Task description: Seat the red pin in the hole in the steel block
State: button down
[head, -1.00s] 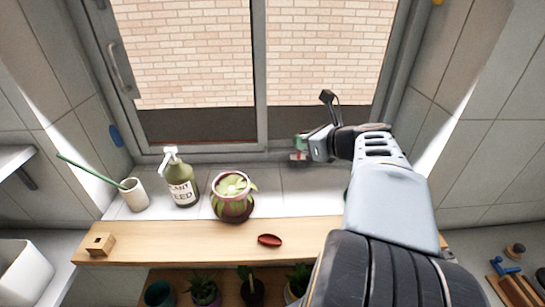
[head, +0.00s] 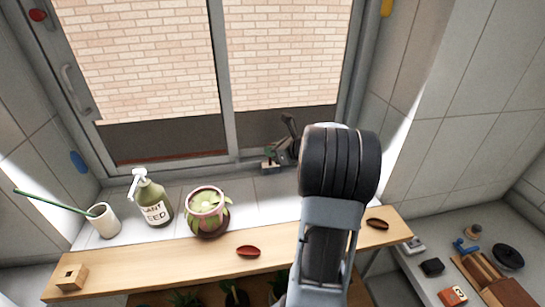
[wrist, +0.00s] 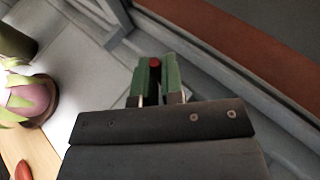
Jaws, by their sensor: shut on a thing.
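The red pin (wrist: 155,63) shows as a small round red end between the green finger pads in the wrist view. My gripper (wrist: 158,78) is shut on it. In the head view my gripper (head: 270,163) is over the tiled ledge near the window frame, right of the potted plant; the pin cannot be made out there. I cannot pick out a steel block for certain. A small light block with a dark hole (head: 72,277) at the left end of the wooden shelf looks like wood.
The wooden shelf (head: 170,263) holds a red dish (head: 248,251) and a brown dish (head: 377,223). A potted plant (head: 206,211), a plant feed bottle (head: 152,199) and a white cup (head: 103,220) stand behind it. A right-hand counter holds several small items, including an orange box (head: 452,295).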

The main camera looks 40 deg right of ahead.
jog(key=shift+f+p, duration=0.4)
jog(key=shift+f, duration=1.15)
jog(key=shift+f, duration=0.2)
jog(key=c, duration=1.2)
grip_release()
jog(key=shift+c, duration=0.2)
jog(key=shift+r, duration=0.15)
jog(key=shift+s+d+r, duration=0.1)
jog(key=shift+r, duration=0.05)
jog(key=b+v, duration=0.1)
jog(key=v, duration=0.6)
jog(key=shift+s+b, duration=0.15)
jog(key=shift+b, duration=0.15)
